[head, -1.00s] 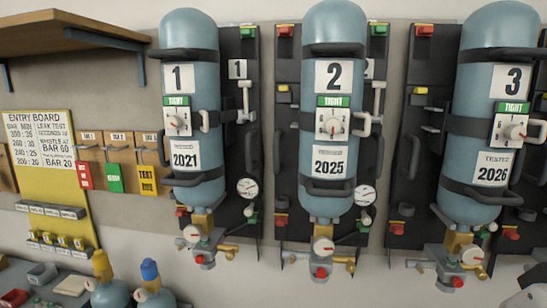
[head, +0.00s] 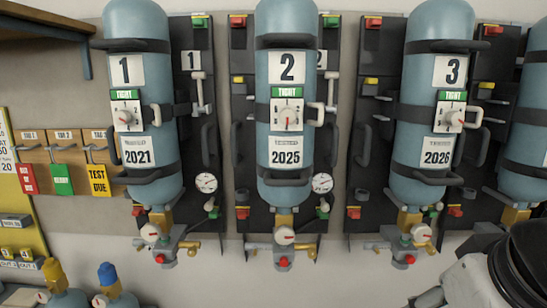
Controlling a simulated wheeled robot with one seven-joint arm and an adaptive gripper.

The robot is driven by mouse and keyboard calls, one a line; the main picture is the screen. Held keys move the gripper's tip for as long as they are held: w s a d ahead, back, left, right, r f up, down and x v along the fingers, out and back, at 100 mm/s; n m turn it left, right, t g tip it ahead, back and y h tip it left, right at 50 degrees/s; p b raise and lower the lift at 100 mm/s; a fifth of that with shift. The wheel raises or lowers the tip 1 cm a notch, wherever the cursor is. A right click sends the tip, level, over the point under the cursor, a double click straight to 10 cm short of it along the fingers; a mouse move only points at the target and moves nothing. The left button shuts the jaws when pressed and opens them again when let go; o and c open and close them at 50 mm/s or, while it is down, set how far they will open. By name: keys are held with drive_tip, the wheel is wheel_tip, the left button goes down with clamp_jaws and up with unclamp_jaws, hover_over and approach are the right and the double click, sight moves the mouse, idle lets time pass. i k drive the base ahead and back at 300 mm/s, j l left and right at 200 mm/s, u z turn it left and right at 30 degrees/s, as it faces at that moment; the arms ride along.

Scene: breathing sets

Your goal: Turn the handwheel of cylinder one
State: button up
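Cylinder one (head: 140,85) is a blue-grey bottle standing upright at the left, with a "1" label, a green "TIGHT" strip and a "2021" label. Below it is a brass neck (head: 161,218) on a grey valve block (head: 168,243). The block carries a round white gauge (head: 150,233), a red knob (head: 160,259) and a brass side fitting (head: 189,247). I cannot tell which of these small parts is the handwheel. Part of my arm shows at the lower right, far from cylinder one. My gripper's fingers are not visible.
Cylinder two (head: 286,110) and cylinder three (head: 432,110) hang to the right with similar valves; a further bottle (head: 527,130) is cut off at the edge. Hanging tags (head: 62,179) are at the left. Blue and yellow-topped small bottles (head: 108,275) stand at lower left.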

sight(152, 231)
drive_tip(key=l, duration=1.7)
